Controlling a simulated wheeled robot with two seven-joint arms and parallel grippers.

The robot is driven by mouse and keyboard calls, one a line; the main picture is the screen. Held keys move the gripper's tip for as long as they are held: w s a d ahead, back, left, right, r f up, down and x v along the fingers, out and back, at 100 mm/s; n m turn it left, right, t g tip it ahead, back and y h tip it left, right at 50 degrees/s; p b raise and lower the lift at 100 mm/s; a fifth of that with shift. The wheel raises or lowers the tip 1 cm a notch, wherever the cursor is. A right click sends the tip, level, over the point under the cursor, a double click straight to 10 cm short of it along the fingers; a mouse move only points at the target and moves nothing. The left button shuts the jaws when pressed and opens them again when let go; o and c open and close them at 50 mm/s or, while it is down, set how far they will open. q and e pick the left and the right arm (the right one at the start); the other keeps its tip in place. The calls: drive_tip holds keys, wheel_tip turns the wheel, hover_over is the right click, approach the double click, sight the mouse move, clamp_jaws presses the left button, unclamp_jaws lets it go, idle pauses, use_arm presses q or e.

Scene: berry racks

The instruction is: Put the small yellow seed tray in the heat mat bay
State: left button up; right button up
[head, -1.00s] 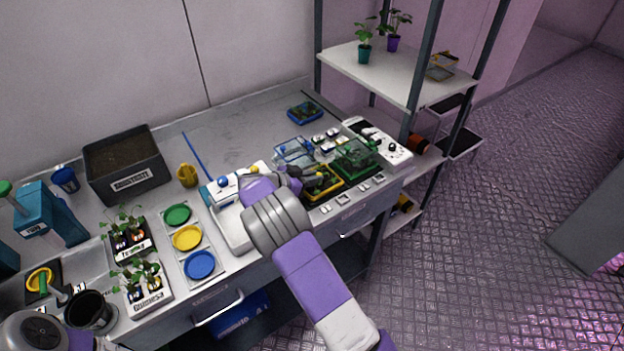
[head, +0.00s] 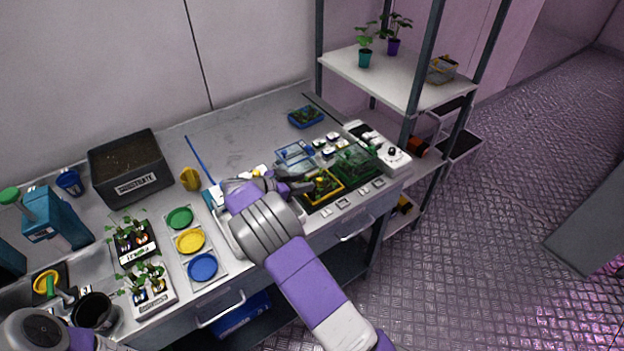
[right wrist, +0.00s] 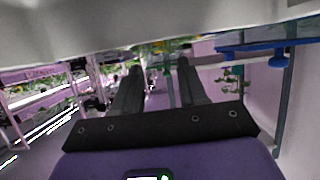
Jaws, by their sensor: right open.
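The small yellow seed tray (head: 324,188) lies on a dark bay in the front right of the bench, with green seedlings inside its yellow rim. My right gripper (head: 306,182) is open just left of the tray, with its fingers pointing at it. Whether a finger touches the rim is hard to tell. In the right wrist view the two fingers (right wrist: 158,75) stand apart with nothing clearly between them. The bay's label is too small to read. My left gripper is not in view.
A clear blue-edged cover (head: 295,154) stands behind the yellow tray, and a green clear cover (head: 357,160) to its right. A blue seed tray (head: 305,117) sits at the back. A white control panel (head: 385,150) bounds the right end. The back middle of the bench is clear.

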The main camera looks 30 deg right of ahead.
drive_tip(key=v, duration=0.7)
drive_tip(key=shift+a, duration=0.2)
